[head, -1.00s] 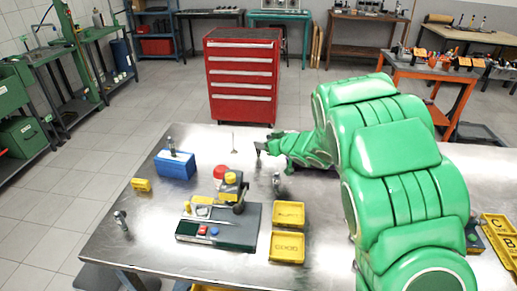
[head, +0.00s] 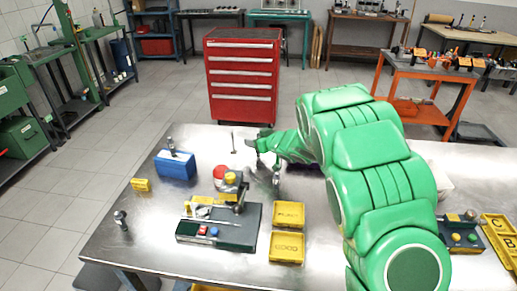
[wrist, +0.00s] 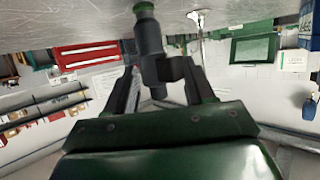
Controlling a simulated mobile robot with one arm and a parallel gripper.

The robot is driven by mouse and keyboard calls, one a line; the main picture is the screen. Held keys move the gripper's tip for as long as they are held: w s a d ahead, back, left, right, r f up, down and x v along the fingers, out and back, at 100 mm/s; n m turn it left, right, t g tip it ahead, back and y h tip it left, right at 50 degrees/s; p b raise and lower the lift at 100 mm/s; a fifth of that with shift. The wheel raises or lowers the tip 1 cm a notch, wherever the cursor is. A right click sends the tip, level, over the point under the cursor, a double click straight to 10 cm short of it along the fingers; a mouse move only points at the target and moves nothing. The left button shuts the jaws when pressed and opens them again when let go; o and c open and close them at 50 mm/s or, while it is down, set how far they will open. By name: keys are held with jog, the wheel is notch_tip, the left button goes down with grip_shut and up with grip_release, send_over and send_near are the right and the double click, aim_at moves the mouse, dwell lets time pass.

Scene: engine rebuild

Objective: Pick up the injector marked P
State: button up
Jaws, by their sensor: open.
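My gripper (head: 264,152) is open over the table's far middle, its jaws low over the top. A dark grey injector (head: 276,179) stands upright by the gripper in the head view. In the wrist view, which is upside down, an injector (wrist: 150,45) with a green end lies between the two open fingers (wrist: 163,88), or just beyond them; I cannot tell which. No letter can be read on it. Another injector (head: 121,219) stands at the table's left edge, and one more (head: 171,145) is at the blue block.
The blue block (head: 175,166) and a small yellow block (head: 140,184) are on the left. A dark fixture board (head: 240,241) with a red cap (head: 220,171) behind it sits mid-table. Yellow trays (head: 287,248) stand beside it. A thin upright rod (head: 233,142) stands at the far edge.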

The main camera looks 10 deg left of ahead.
jog(key=shift+c, duration=0.4)
grip_shut()
